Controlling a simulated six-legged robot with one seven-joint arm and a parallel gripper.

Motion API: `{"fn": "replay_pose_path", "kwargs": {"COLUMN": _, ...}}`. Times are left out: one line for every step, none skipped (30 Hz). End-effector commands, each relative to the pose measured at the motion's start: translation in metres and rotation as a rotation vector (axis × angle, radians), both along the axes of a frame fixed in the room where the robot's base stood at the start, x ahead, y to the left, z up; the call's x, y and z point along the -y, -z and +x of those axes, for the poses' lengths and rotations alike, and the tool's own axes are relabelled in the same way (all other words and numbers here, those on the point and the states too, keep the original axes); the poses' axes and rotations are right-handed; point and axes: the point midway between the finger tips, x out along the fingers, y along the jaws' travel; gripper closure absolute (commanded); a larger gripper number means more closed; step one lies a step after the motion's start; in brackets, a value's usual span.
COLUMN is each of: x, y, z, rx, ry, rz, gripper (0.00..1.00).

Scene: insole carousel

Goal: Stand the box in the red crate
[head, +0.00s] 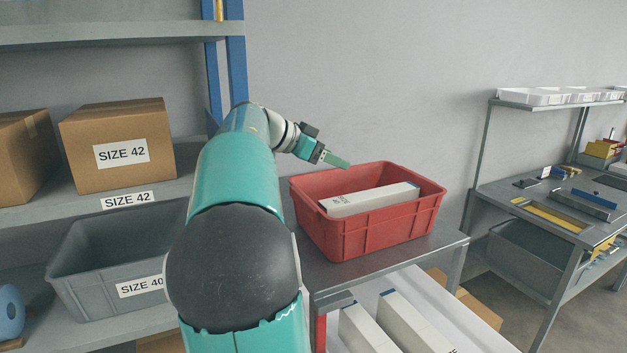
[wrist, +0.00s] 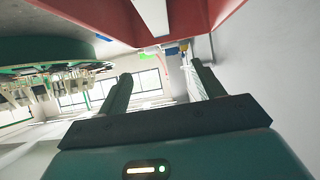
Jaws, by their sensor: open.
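The red crate (head: 372,233) stands on a grey table. A long white box (head: 372,199) lies on its side inside it, lengthwise, near the front wall. My gripper (head: 343,162) is above the crate's back left rim in the head view, apart from the box. In the wrist view my gripper (wrist: 162,72) shows two spread fingers with nothing between them. The crate (wrist: 205,14) and a pale strip of the box (wrist: 152,14) show at the top edge of that view. The box's lower part is hidden by the crate's front wall.
A shelf (head: 170,195) at left holds cardboard boxes (head: 118,145) and a grey bin (head: 110,270). More white boxes (head: 410,322) lie in a white tray below the crate. A workbench (head: 560,205) stands at right. The wall behind the crate is bare.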

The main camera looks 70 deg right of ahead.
Motion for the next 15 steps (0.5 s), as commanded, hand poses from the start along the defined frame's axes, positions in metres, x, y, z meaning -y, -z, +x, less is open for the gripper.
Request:
{"fn": "replay_pose_path", "kwargs": {"x": -0.001, "y": 0.0, "z": 0.001, "rx": 0.0, "ry": 0.0, "rz": 0.0, "gripper": 0.33}}
{"fn": "replay_pose_path", "kwargs": {"x": -0.001, "y": -0.001, "z": 0.001, "rx": 0.0, "ry": 0.001, "rz": 0.0, "gripper": 0.33}}
{"fn": "replay_pose_path", "kwargs": {"x": -0.001, "y": -0.001, "z": 0.001, "rx": 0.0, "ry": 0.001, "rz": 0.0, "gripper": 0.33}}
{"fn": "replay_pose_path", "kwargs": {"x": -0.001, "y": 0.0, "z": 0.001, "rx": 0.0, "ry": 0.001, "rz": 0.0, "gripper": 0.33}}
{"fn": "replay_pose_path", "kwargs": {"x": -0.001, "y": 0.0, "z": 0.0, "rx": 0.0, "ry": 0.001, "rz": 0.0, "gripper": 0.33}}
{"fn": "replay_pose_path", "kwargs": {"x": -0.001, "y": 0.0, "z": 0.001, "rx": 0.0, "ry": 0.001, "rz": 0.0, "gripper": 0.33}}
{"fn": "replay_pose_path", "kwargs": {"x": -0.001, "y": 0.0, "z": 0.001, "rx": -0.001, "ry": 0.0, "rz": 0.001, "gripper": 0.33}}
{"fn": "replay_pose_path", "kwargs": {"x": -0.001, "y": 0.0, "z": 0.001, "rx": 0.0, "ry": -0.003, "rz": 0.003, "gripper": 0.33}}
{"fn": "replay_pose_path", "kwargs": {"x": -0.004, "y": 0.001, "z": 0.003, "rx": 0.002, "ry": -0.015, "rz": 0.011, "gripper": 0.33}}
{"fn": "replay_pose_path", "kwargs": {"x": -0.007, "y": 0.003, "z": 0.006, "rx": 0.005, "ry": -0.029, "rz": 0.024, "gripper": 0.33}}
{"fn": "replay_pose_path", "kwargs": {"x": -0.012, "y": 0.005, "z": 0.01, "rx": 0.008, "ry": -0.053, "rz": 0.041, "gripper": 0.33}}
{"fn": "replay_pose_path", "kwargs": {"x": -0.022, "y": 0.01, "z": 0.018, "rx": 0.013, "ry": -0.097, "rz": 0.075, "gripper": 0.33}}
{"fn": "replay_pose_path", "kwargs": {"x": -0.031, "y": 0.014, "z": 0.026, "rx": 0.016, "ry": -0.14, "rz": 0.107, "gripper": 0.33}}
{"fn": "replay_pose_path", "kwargs": {"x": -0.042, "y": 0.019, "z": 0.034, "rx": 0.021, "ry": -0.193, "rz": 0.144, "gripper": 0.33}}
{"fn": "replay_pose_path", "kwargs": {"x": -0.061, "y": 0.028, "z": 0.047, "rx": 0.025, "ry": -0.275, "rz": 0.2, "gripper": 0.33}}
